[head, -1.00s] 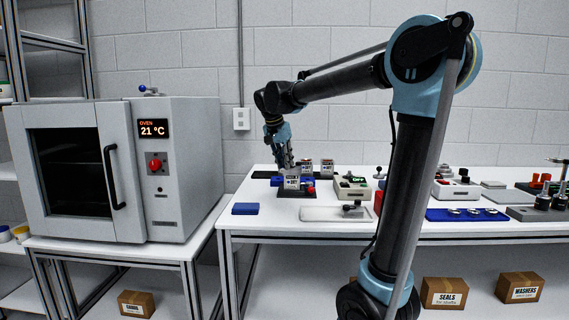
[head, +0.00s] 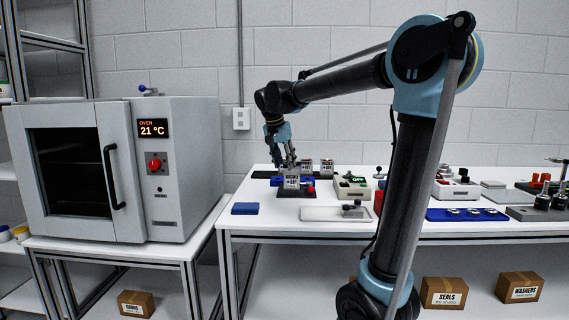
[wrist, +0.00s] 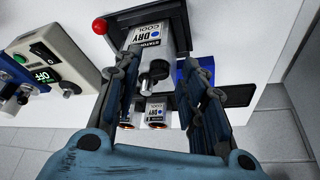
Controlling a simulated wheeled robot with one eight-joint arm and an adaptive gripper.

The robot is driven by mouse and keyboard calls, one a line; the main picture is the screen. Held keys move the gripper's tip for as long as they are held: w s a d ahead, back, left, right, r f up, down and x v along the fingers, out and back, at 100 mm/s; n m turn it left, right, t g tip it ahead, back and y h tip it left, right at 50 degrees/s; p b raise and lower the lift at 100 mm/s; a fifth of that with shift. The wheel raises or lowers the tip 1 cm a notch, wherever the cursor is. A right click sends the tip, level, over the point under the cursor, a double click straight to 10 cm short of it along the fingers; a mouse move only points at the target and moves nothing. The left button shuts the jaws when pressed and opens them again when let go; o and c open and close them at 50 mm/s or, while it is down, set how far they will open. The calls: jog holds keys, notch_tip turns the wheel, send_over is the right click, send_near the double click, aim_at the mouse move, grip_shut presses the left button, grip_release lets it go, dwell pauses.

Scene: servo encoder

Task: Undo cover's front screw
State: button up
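The servo unit (head: 291,182), a pale box with a printed label, stands in a dark fixture (head: 296,194) at the left part of the bench. In the wrist view the same unit (wrist: 150,42) lies between and beyond my fingers. A dark round screw-like knob (wrist: 158,69) sticks out from it toward the camera; I cannot tell for sure that it is the cover's front screw. My gripper (wrist: 163,66) is open, one finger on each side of the knob, with visible gaps. In the head view my gripper (head: 282,161) is just above and behind the unit.
A red ball-topped lever (wrist: 99,26) is beside the fixture. Two similar labelled units (head: 317,167) stand behind. A blue block (head: 245,209) and a pale tray (head: 335,213) lie in front; the oven (head: 120,170) is left.

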jog(key=v, duration=1.2)
jog(key=shift+f, duration=0.1)
